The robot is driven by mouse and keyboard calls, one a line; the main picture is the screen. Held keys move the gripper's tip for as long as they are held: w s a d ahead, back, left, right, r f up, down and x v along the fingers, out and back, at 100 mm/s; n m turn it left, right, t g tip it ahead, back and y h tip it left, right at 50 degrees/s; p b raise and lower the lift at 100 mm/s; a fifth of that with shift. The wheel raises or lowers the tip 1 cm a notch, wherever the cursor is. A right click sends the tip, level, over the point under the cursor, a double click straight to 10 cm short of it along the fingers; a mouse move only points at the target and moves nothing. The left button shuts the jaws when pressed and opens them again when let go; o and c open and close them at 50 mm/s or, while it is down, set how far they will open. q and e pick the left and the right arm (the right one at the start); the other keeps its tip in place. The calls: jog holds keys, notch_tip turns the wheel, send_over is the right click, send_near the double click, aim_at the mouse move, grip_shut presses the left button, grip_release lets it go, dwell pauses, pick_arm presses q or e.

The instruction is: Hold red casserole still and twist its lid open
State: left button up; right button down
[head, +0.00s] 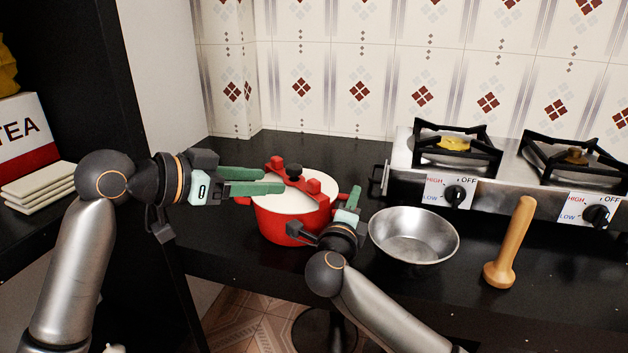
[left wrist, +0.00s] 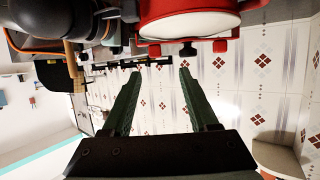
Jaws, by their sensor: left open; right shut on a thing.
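The red casserole (head: 283,228) stands on the black counter. Its pale lid (head: 284,205) is on, with a red bar (head: 318,189) across it and a black knob (head: 294,171). My left gripper (head: 272,181) is open, its green fingers at the left side of the lid, near the red bar. My right gripper (head: 328,220) is shut on the casserole at its front right side; the exact contact is partly hidden. In the left wrist view, the casserole (left wrist: 170,28) is upside down at the top, beyond the open fingers (left wrist: 161,75), with nothing between them.
A metal bowl (head: 414,238) stands close to the right of my right gripper. A wooden pestle (head: 512,245) stands further right. A gas stove (head: 480,203) is behind them. A tea box (head: 25,135) is on a shelf at the left. The counter behind the casserole is clear.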

aim_at(313, 181)
pick_arm(q)
jog(key=shift+m, duration=0.3)
jog(key=x, duration=1.1)
jog(key=shift+s+d+r, duration=0.1)
jog(key=shift+d+r, duration=0.15)
jog(key=shift+d, duration=0.2)
jog(key=shift+c, duration=0.3)
jog(key=shift+g, duration=0.3)
grip_shut()
